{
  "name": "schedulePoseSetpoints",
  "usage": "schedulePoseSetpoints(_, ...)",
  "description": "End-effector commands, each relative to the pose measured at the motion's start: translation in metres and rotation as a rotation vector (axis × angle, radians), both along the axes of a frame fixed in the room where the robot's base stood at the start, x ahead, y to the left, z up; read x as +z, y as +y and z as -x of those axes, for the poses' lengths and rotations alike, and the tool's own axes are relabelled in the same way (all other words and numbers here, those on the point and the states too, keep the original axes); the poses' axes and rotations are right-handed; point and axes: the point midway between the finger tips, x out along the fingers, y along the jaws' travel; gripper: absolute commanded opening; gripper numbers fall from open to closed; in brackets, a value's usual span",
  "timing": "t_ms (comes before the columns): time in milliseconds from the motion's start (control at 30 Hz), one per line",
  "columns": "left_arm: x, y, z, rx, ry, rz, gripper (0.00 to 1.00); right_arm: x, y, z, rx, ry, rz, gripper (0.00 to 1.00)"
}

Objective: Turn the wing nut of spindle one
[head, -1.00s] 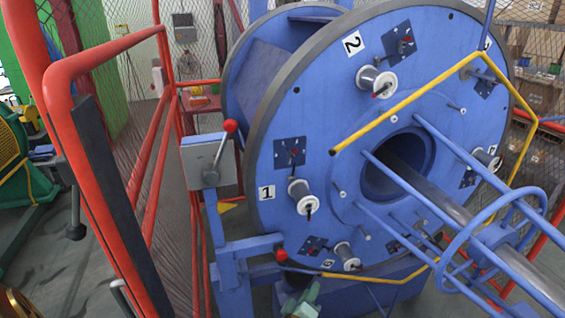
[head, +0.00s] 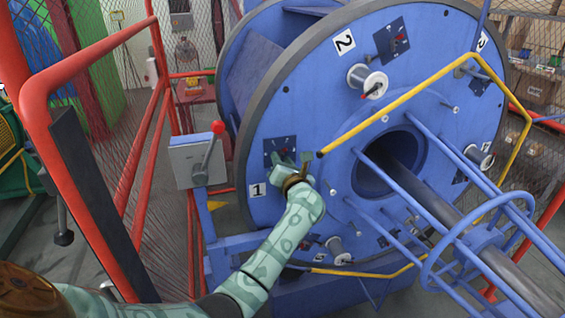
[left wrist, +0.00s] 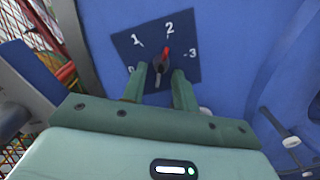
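The big blue disc (head: 330,110) carries spindles with numbered labels. Label one (head: 257,190) sits at its left. Spindle one's spool and wing nut are hidden in the head view behind my left gripper (head: 292,162) and arm. In the left wrist view, the gripper (left wrist: 159,76) is open. Its two green fingers stand apart on either side of a selector switch with a red-tipped pointer (left wrist: 164,54). The switch sits on a dark blue plate (left wrist: 185,48) marked 0 to 3, and the pointer is near 2. Finger contact with the switch cannot be told. My right gripper is out of view.
A yellow bar (head: 400,105) crosses in front of the disc. Blue tubes (head: 440,150) surround the central shaft at right. A grey box with a red-knobbed lever (head: 203,160) stands left of the disc. Red railing (head: 95,65) borders the left.

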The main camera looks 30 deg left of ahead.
Motion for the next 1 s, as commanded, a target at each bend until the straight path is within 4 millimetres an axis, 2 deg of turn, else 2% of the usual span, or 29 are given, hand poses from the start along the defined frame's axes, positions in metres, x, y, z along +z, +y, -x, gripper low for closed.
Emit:
schedulePoseSetpoints(233, 0.0, 0.002, -0.001, -0.001, 0.001, -0.002, 0.29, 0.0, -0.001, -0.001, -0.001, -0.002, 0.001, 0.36)
schedulePoseSetpoints(267, 0.0, 0.002, -0.001, -0.001, 0.001, -0.002, 0.26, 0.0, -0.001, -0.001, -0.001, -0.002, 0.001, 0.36)
schedulePoseSetpoints(300, 0.0, 0.002, -0.001, -0.001, 0.001, -0.002, 0.15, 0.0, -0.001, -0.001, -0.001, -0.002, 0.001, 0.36)
schedulePoseSetpoints(367, 0.0, 0.002, -0.001, -0.001, 0.001, -0.002, 0.0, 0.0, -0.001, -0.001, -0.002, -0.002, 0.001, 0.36)
schedulePoseSetpoints(733, -0.001, 0.001, -0.001, 0.0, -0.017, 0.013, 0.0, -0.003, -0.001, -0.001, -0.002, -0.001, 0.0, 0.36)
schedulePoseSetpoints(1000, -0.004, 0.0, -0.002, -0.002, -0.12, 0.101, 0.0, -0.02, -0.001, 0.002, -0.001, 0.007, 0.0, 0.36)
